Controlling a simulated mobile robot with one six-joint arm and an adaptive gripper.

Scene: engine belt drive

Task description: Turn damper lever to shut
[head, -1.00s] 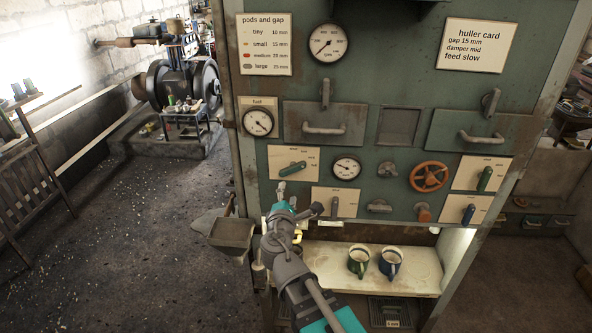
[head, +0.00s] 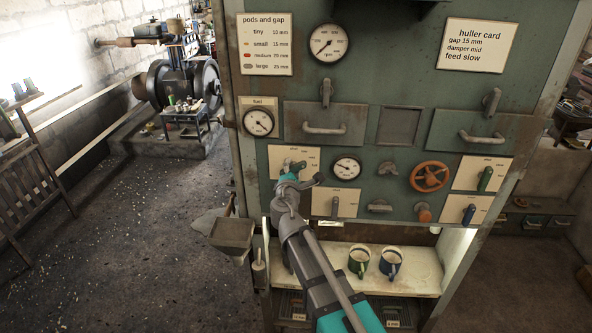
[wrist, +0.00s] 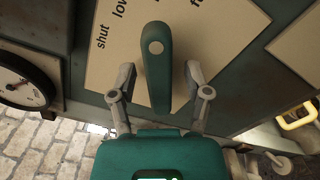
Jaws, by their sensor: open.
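The damper lever is a green handle (wrist: 157,75) with a pale round dot, in front of a cream plate (wrist: 105,60) in the wrist view. The plate reads "shut" and "low" left of the lever; other words are partly hidden behind it. In the head view the cream plate (head: 312,152) is at the left of the green cabinet, with the lever mostly hidden by my gripper (head: 290,170). In the wrist view my gripper (wrist: 160,76) is open, one finger on each side of the lever. I see a gap at each finger; contact is not clear.
A round gauge (head: 346,168) sits right of the plate. Another lever plate (head: 348,203) is below it, and an orange handwheel (head: 429,176) is further right. A hopper-like metal tray (head: 232,234) juts out at lower left. Two mugs (head: 360,262) stand on the shelf below.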

